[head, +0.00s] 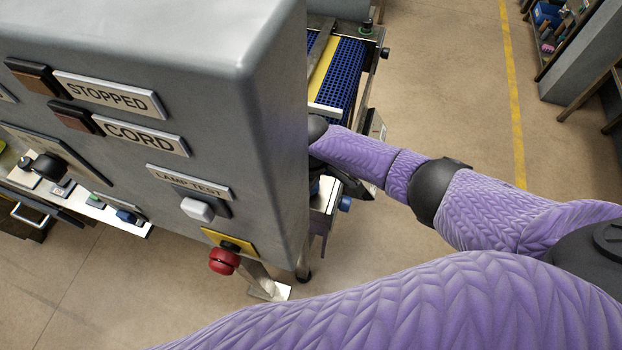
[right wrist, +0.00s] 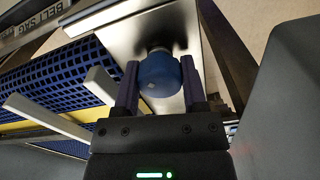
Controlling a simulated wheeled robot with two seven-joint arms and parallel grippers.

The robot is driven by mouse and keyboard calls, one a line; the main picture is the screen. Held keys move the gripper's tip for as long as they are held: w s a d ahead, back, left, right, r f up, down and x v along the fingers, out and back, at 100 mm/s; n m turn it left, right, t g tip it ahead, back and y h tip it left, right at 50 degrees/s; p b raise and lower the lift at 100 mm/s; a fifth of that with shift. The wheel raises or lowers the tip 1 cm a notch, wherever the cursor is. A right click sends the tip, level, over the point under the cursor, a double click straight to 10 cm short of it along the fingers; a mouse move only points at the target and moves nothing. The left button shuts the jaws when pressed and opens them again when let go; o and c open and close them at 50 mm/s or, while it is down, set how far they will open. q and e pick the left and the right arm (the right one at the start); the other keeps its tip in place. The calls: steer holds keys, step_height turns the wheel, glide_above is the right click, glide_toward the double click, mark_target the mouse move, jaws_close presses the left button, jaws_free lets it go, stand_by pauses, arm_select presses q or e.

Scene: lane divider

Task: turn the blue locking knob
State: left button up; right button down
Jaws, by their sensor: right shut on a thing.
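In the right wrist view, the round blue knob (right wrist: 159,75) stands out from a bare steel plate (right wrist: 125,32). My right gripper (right wrist: 160,66) has one finger on each side of it and is shut on it. My left gripper is not in view.
A blue mesh belt (head: 345,75) with a yellow strip runs behind the cabinet. The cabinet's front carries a red button (head: 223,261), a white lamp-test button (head: 197,209) and labels. In the right wrist view, pale bars (right wrist: 50,118) lie close left of the gripper. Open floor is at right.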

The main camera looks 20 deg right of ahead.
steer(key=n, duration=0.5)
steer(key=shift+n, duration=0.3)
steer(key=n, duration=0.4)
steer(key=shift+s+f+n, duration=0.1)
steer(key=shift+n, duration=0.2)
steer(key=shift+c, duration=0.7)
jaws_free()
step_height(320, 180, up, 9)
steer(key=p, duration=0.3)
steer(key=shift+r, duration=0.5)
